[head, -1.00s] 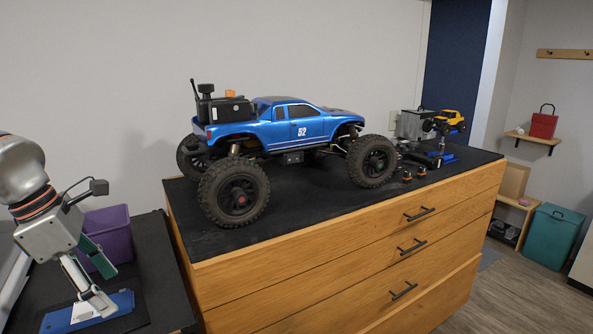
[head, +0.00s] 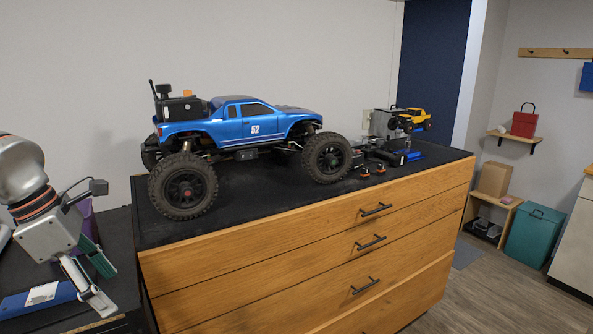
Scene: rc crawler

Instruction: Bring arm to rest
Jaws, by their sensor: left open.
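My left gripper (head: 99,282) is at the lower left of the head view, pointing down with its fingers apart and nothing between them. It hangs over the low dark surface (head: 112,235) to the left of the wooden drawer cabinet (head: 300,258). A blue flat object (head: 38,298) with a white label lies beside and partly behind its fingers. My right gripper is not in view.
A blue RC crawler (head: 240,125) stands on the cabinet's black top. A small yellow crawler (head: 410,119) on a stand is at its far right end. A purple bin (head: 82,222) is mostly hidden behind my left gripper. Open floor (head: 500,290) lies right of the cabinet.

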